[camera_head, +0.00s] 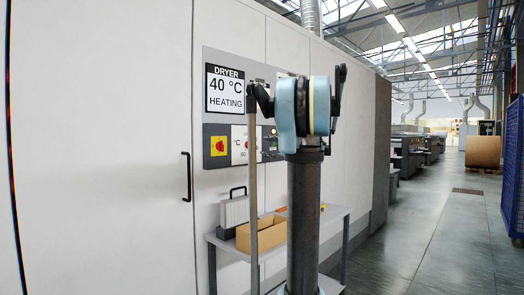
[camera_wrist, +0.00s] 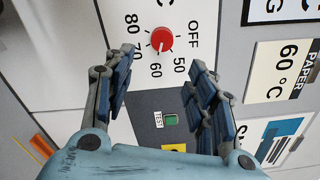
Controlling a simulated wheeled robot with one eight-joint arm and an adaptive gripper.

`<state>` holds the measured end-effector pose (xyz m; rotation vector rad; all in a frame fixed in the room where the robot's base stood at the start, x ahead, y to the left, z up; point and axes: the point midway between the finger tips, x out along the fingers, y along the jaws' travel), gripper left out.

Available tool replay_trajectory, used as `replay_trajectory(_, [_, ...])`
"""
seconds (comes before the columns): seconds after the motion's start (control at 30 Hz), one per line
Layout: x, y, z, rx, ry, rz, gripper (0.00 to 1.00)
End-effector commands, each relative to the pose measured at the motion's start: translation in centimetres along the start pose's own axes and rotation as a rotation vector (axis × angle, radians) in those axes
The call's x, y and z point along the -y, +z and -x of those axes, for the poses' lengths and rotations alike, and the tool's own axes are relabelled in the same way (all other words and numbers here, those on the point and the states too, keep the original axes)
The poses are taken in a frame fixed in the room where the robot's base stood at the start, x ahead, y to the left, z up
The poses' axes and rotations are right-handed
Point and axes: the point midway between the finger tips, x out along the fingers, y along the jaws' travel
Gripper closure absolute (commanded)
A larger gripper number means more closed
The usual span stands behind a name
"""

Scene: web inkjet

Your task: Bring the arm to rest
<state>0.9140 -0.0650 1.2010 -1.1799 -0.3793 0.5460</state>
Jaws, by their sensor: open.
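My gripper (camera_wrist: 162,62) is open in the wrist view, its two blue-padded fingers apart with nothing between them. It faces the dryer's control panel (camera_wrist: 145,108). A red dial (camera_wrist: 161,39) with marks from OFF to 80 shows just past the fingertips, apart from them as far as I can tell. A green TEST switch (camera_wrist: 170,121) shows between the fingers. In the head view my raised arm stands in front of the dryer panel (camera_head: 217,186) and hides part of it; my fingers cannot be made out there.
The dryer display (camera_head: 225,88) reads 40 °C, HEATING. A red-and-yellow switch (camera_head: 218,146) sits below it. A paper card (camera_wrist: 287,70) reads 60 °C. A grey table (camera_head: 228,243) with a cardboard box (camera_head: 262,236) stands below the panel. The aisle floor (camera_head: 435,235) at right is clear.

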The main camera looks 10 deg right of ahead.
Motion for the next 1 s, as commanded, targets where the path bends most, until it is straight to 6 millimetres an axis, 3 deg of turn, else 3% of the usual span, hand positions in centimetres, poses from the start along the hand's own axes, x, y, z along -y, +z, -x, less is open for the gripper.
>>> replay_trajectory(0.17, [0.0,-0.1,1.0,-0.002,0.0,0.0,0.49])
replay_trajectory(0.47, [0.0,0.0,1.1,0.0,0.0,0.0,0.49])
replay_trajectory(0.6, [-1.0,0.9,1.1,0.005,0.025,0.018,0.49])
replay_trajectory(0.67, [-2.3,2.0,1.2,0.012,0.058,0.042,0.49])
replay_trajectory(0.77, [-5.7,4.8,1.7,0.028,0.146,0.108,0.49])
replay_trajectory(1.0, [-16.7,11.8,5.0,0.088,0.417,0.317,0.49])
